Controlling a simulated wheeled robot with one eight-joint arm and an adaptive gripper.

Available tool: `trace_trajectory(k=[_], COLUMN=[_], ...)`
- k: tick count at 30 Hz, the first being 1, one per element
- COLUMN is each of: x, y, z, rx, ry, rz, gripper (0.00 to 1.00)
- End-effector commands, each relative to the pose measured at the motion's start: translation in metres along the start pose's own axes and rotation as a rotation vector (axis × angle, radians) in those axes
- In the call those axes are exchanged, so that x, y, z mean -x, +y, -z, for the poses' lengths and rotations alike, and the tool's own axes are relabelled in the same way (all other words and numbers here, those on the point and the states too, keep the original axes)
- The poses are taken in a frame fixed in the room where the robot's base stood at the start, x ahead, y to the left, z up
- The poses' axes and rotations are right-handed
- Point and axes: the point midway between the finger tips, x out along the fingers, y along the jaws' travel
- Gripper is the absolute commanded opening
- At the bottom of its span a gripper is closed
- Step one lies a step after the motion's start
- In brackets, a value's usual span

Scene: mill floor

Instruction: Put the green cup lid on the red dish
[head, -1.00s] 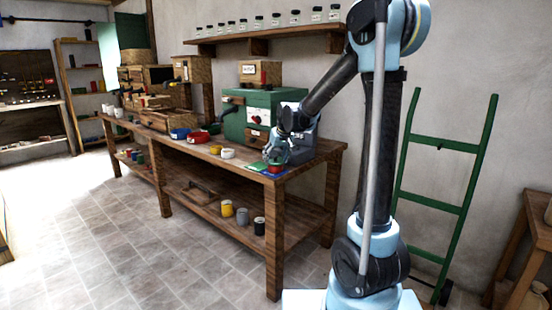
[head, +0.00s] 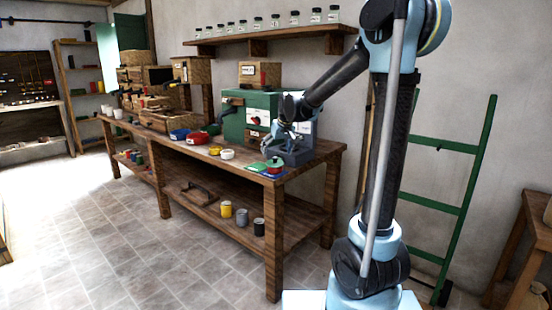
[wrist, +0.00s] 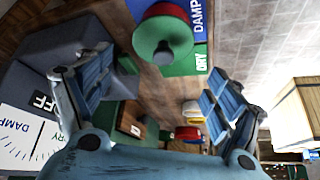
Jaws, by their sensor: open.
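The green cup lid (head: 274,162) is a round disc with a small knob. It rests on top of the red dish (head: 273,170) near the bench's front right corner. In the wrist view the lid (wrist: 162,42) covers most of the dish (wrist: 163,10), whose red rim shows around part of it. The lid looks about level. My gripper (head: 275,145) is open and empty, above and apart from the lid. In the wrist view its two blue fingers stand wide apart.
The dish stands by a green DRY card (wrist: 188,62) and a blue DAMP card (wrist: 200,18). A grey meter (head: 292,154) stands close behind. White (head: 227,154), yellow (head: 214,150) and red (head: 196,138) dishes sit to the left. The green machine (head: 236,122) stands behind.

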Motion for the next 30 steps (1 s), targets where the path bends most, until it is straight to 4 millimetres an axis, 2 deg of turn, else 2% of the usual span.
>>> trace_trajectory(k=[12,21,23,26,30], x=[0.065,0.087,0.091,0.099,0.113], y=[0.000,0.001,0.005,0.015,0.033], z=[-0.001,-0.003,-0.011,-0.037,-0.093], rx=[0.000,-0.002,-0.008,-0.028,-0.069], ry=[0.000,-0.002,-0.007,-0.023,-0.062], rz=[0.000,-0.002,-0.005,-0.017,-0.042], gripper=[0.85,0.85,0.85,0.85,0.85])
